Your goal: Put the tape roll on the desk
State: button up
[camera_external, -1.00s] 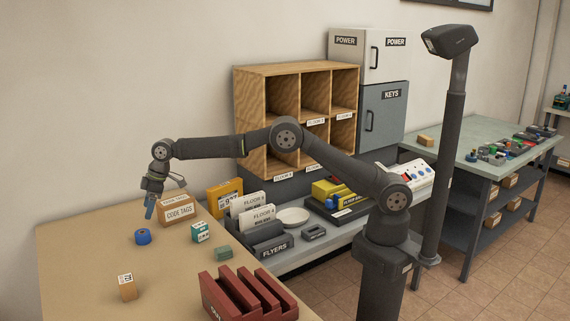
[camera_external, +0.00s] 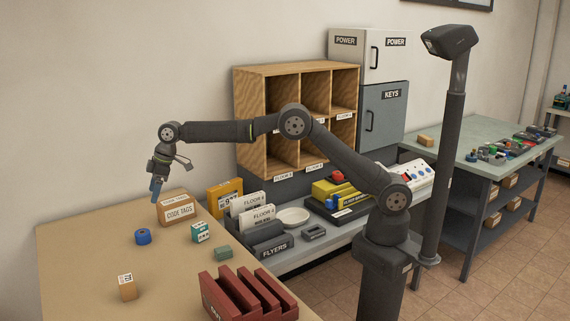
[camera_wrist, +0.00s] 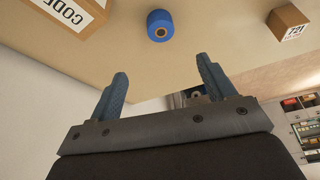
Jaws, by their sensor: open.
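A blue tape roll (camera_external: 142,237) rests on the tan desk (camera_external: 75,265), with its hole facing up. It also shows in the wrist view (camera_wrist: 160,25), beyond and between the fingertips. My gripper (camera_external: 156,190) is above the desk's far part, higher than the roll and apart from it. In the wrist view its two blue fingers (camera_wrist: 160,80) are spread with nothing between them.
The CODE TAGS box (camera_external: 177,208) stands close to my gripper, right of the roll. A small brown box (camera_external: 127,288) lies nearer the front. A teal box (camera_external: 200,232), a green block (camera_external: 223,253) and a red slotted rack (camera_external: 245,297) occupy the desk's right side. The left part is clear.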

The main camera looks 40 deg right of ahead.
jog(key=d, duration=0.1)
send_near(145, 231)
jog(key=x, duration=0.5)
jog(key=shift+d+f, duration=0.2)
jog(key=shift+a+x, duration=0.15)
jog(key=shift+x, duration=1.15)
jog(key=shift+a+x, duration=0.15)
jog(key=shift+x, duration=1.15)
jog(key=shift+s+r, duration=0.1)
jog(key=c, duration=1.2)
jog(key=shift+r, duration=0.1)
